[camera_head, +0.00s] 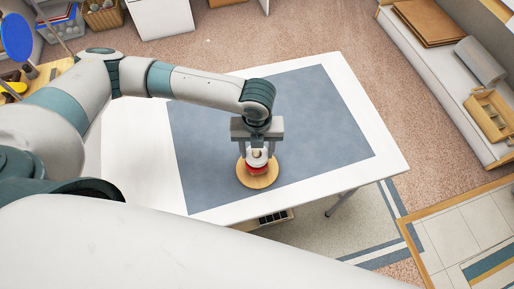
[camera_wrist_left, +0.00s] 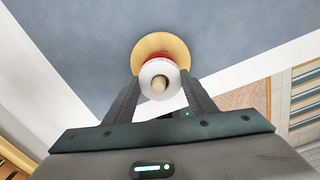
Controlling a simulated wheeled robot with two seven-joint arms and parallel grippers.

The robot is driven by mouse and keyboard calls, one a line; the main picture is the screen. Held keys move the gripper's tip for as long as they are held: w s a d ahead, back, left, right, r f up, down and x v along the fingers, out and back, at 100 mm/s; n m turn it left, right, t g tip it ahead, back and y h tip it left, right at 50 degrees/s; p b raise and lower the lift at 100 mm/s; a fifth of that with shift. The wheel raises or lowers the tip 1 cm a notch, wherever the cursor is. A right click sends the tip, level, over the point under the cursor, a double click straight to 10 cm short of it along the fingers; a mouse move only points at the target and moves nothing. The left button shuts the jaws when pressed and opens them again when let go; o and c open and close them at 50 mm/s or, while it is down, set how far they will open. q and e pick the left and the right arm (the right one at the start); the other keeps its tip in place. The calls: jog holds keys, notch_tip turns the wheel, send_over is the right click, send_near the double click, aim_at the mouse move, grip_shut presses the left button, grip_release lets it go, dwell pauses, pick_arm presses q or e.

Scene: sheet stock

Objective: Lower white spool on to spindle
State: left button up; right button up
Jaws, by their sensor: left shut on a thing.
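The white spool (camera_wrist_left: 152,70) is between the fingers of my left gripper (camera_head: 257,152), which is shut on it. The wooden spindle (camera_wrist_left: 159,84) shows through the spool's centre hole in the left wrist view. A red spool (camera_head: 257,169) is under the white one, around the spindle on a round wooden base (camera_head: 262,182). The base rests on the blue-grey mat. I cannot tell whether the white spool touches the red one. My right gripper is not in view.
The blue-grey mat (camera_head: 310,110) lies on a white table (camera_head: 130,150), and its area right of the stand is clear. The table's front edge is close to the stand. A bench (camera_head: 440,60) with boards and a wooden tray stands at the far right.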

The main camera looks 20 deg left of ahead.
pick_arm(q)
jog(key=shift+f+b, duration=0.45)
jog(key=shift+f, duration=0.55)
jog(key=o, duration=2.2)
jog(key=shift+o, duration=0.2)
jog(key=shift+r, duration=0.2)
jog(key=shift+r+p, duration=2.2)
jog(key=shift+p, duration=0.3)
jog(key=shift+r, duration=2.15)
